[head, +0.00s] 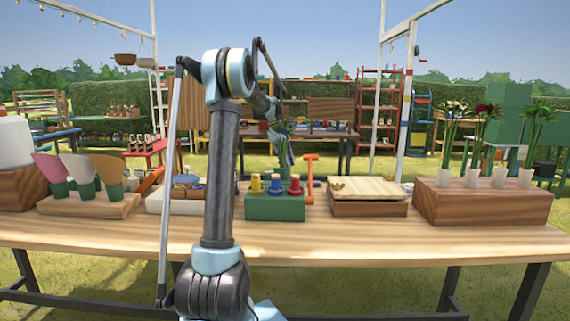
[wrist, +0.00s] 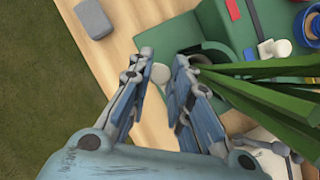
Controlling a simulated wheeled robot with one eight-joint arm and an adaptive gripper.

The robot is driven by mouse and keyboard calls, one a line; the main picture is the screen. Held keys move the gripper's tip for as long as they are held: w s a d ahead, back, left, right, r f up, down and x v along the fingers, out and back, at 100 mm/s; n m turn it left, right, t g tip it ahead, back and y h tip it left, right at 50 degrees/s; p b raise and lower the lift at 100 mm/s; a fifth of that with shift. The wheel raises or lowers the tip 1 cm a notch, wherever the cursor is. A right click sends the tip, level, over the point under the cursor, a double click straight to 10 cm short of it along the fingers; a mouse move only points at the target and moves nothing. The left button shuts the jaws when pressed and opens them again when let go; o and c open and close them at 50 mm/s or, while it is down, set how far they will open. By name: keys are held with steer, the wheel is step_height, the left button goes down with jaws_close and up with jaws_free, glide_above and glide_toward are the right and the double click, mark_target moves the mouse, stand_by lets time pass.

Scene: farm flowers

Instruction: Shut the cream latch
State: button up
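My gripper (wrist: 163,57) is open in the wrist view, its two blue-grey fingers apart. A small round cream knob (wrist: 160,73) shows in the gap between the fingers, beside a green fixture (wrist: 207,30). I cannot tell whether a finger touches it. Another cream piece (wrist: 281,47) sits farther right on the green fixture, near a red and a blue piece. Which cream part is the latch, and how far it stands open, is not clear. In the head view my arm covers part of the bench, and my gripper (head: 285,158) is small and indistinct there.
Green stems (wrist: 270,100) crowd the right of the wrist view. A grey block (wrist: 94,18) lies on the bench. In the head view, a green block (head: 275,208) with coloured knobs, a wooden box (head: 368,207) and a flower stand (head: 485,205) line the bench (head: 400,240). Its front strip is clear.

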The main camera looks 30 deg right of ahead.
steer(key=o, duration=0.4)
steer(key=shift+a, duration=0.1)
steer(key=shift+o, duration=0.2)
steer(key=v, duration=1.2)
